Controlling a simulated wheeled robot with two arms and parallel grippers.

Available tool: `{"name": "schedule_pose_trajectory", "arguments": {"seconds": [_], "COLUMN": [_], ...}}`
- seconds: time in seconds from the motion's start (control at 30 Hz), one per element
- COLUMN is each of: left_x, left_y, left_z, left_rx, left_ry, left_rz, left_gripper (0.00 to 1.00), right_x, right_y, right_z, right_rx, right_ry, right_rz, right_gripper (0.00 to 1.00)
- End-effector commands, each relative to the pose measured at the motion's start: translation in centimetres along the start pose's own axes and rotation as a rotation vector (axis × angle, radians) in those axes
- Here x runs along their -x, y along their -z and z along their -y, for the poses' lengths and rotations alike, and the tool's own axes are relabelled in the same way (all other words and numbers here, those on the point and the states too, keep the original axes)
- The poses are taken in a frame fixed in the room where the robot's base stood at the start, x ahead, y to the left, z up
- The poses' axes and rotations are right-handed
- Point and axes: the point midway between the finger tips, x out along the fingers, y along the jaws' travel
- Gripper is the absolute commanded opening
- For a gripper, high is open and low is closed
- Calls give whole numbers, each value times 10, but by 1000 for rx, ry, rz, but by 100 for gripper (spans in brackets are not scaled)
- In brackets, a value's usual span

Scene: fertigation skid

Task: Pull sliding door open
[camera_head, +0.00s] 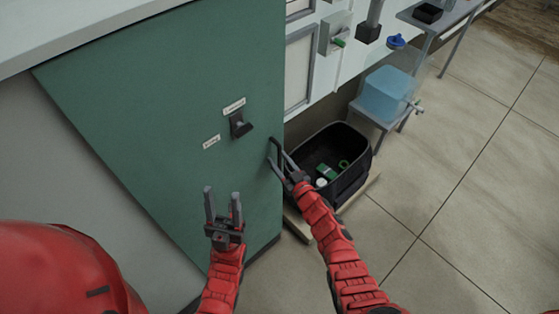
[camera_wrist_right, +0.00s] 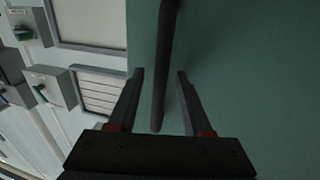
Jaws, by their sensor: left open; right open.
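The green sliding door (camera_head: 150,100) fills the left-centre of the head view; its green face (camera_wrist_right: 240,60) also shows in the right wrist view. A dark upright bar handle (camera_wrist_right: 166,50) stands off the door face near its edge. My right gripper (camera_head: 274,152) is at the door's right edge. In the right wrist view its open fingers (camera_wrist_right: 159,85) lie one on each side of the bar, with gaps visible. In the head view I cannot tell the bar from the fingers. My left gripper (camera_head: 222,198) is open and empty in front of the door's lower part.
A black knob or latch (camera_head: 240,125) with two white labels is on the door. A black tub (camera_head: 345,185) with small items stands on the floor to the right. A blue container (camera_head: 388,93) sits on a small stand. White panels lie beyond the door edge. The right floor is clear.

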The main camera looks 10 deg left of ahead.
Motion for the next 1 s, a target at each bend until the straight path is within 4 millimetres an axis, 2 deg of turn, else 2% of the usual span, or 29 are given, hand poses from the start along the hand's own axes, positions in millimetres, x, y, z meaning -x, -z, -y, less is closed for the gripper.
{"name": "schedule_pose_trajectory", "arguments": {"seconds": [0.27, 0.53, 1.0], "left_x": [0, 0, 0], "left_y": [0, 0, 0], "left_z": [0, 0, 0], "left_rx": [0, 0, 0], "left_ry": [0, 0, 0], "left_rz": [0, 0, 0], "left_gripper": [50, 50, 50], "right_x": [-1, -1, -1], "right_y": [1, 1, 1], "right_z": [0, 0, 0], "right_rx": [1, 0, 0], "right_ry": [0, 0, 0], "right_rz": [-2, -2, -2], "right_gripper": [50, 1, 0]}}
